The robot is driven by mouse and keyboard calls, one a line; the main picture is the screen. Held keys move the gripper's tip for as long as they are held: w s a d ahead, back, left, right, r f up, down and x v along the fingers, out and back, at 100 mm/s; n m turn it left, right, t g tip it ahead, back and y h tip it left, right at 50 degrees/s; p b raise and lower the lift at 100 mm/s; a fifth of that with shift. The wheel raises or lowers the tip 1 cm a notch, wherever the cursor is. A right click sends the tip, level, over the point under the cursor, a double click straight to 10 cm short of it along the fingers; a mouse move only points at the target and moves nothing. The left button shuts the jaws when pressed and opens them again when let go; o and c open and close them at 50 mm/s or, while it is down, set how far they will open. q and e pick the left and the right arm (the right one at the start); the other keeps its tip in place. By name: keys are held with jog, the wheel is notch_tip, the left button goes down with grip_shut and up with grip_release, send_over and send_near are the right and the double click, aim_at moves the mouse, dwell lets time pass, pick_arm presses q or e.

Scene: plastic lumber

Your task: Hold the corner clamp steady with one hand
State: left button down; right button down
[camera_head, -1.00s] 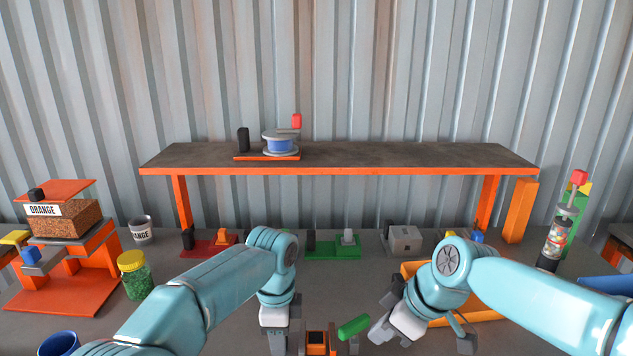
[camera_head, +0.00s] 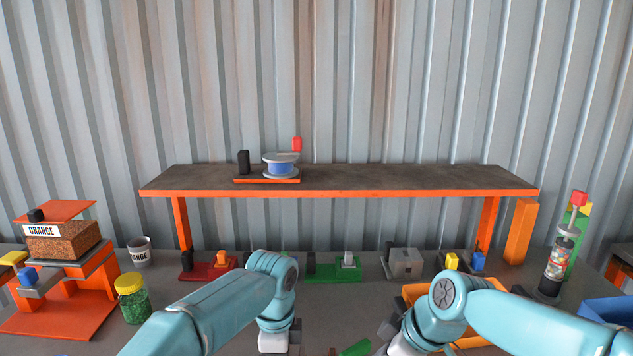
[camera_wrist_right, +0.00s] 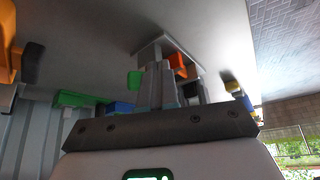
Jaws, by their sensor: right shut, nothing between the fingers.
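My right gripper (camera_wrist_right: 158,72) shows in the right wrist view with its fingers together and nothing between them. Beyond the fingertips is a grey plate-like piece (camera_wrist_right: 152,46) with an orange block (camera_wrist_right: 178,66) and a green part (camera_wrist_right: 134,80) beside it. This may be the corner clamp, but the fingers hide part of it and I cannot tell whether they touch it. In the head view a green handle (camera_head: 355,347) shows at the bottom edge between my arms. My left arm reaches down beside it, but its fingers are below the picture.
An orange bin (camera_head: 412,291) lies behind my right arm. Red (camera_head: 205,271) and green (camera_head: 325,270) fixtures and a grey block (camera_head: 406,263) stand along the bench back, under an orange-edged shelf (camera_head: 380,180). A green-filled jar (camera_head: 133,302) stands at left.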

jog(key=shift+w+a, duration=0.25)
jog(key=shift+w, duration=0.05)
dwell(0.5)
jog(key=shift+w+d, duration=0.25)
dwell(0.4)
jog(key=shift+w+d, duration=0.35)
jog(key=shift+w+d, duration=0.2)
jog(key=shift+w, duration=0.5)
jog(key=shift+w, duration=0.15)
jog(key=shift+d, duration=0.2)
notch_tip(320, 180, up, 6)
jog(key=shift+d, duration=0.2)
dwell(0.6)
